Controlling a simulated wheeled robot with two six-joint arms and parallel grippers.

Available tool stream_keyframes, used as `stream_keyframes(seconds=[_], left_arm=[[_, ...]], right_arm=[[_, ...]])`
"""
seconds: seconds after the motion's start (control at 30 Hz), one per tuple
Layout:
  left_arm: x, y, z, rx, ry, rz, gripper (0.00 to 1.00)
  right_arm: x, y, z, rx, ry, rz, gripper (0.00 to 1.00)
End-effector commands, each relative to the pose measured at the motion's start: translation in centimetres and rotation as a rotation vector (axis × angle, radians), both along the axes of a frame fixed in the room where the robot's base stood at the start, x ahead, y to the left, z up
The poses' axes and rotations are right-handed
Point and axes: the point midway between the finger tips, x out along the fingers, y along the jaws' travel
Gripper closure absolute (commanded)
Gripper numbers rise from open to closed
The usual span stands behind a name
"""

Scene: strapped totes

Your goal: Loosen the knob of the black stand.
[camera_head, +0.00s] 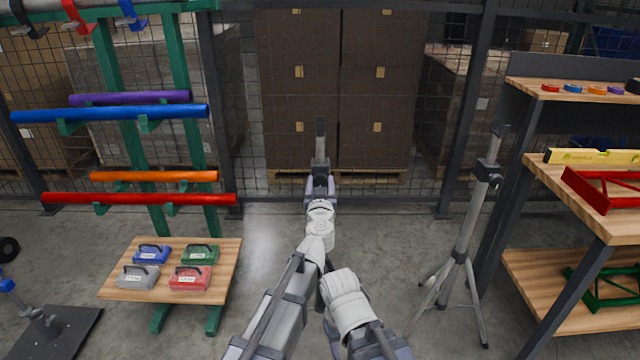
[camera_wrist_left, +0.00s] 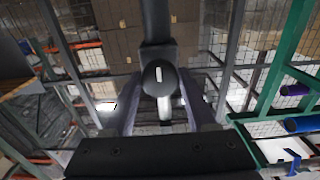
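In the left wrist view the dark post (camera_wrist_left: 155,20) runs into a collar, with a round black knob (camera_wrist_left: 160,78) bearing a white mark, and a paler pole below. My left gripper (camera_head: 319,182) is at the knob. In the left wrist view its two fingers (camera_wrist_left: 160,90) lie on either side of the knob; whether they touch it I cannot tell.
A grey tripod (camera_head: 463,235) stands to the right, beside wooden shelves (camera_head: 600,215). To the left are a green rack (camera_head: 112,75) with coloured tubes and a low wooden table (camera_head: 118,290) with several coloured cases. A stand with a dark base (camera_head: 70,335) is at lower left. Mesh fencing closes the back.

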Motion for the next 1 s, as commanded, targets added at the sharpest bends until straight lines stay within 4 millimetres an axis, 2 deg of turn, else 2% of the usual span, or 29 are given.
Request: stream_keyframes(seconds=[0.07,0.47,0.77,1.0], left_arm=[[0.0,0.02,0.0,0.0,0.0,0.0,0.54],[0.0,0.02,0.0,0.0,0.0,0.0,0.99],[0.0,0.03,0.0,-0.033,0.0,0.0,1.0],[0.0,0.06,-0.01,-0.178,0.0,0.0,1.0]], right_arm=[[0.0,0.0,0.0,0.0,0.0,0.0,0.5],[0.0,0.0,0.0,0.0,0.0,0.0,0.5],[0.0,0.0,0.0,0.0,0.0,0.0,0.5],[0.0,0.0,-0.01,0.0,0.0,0.0,0.5]])
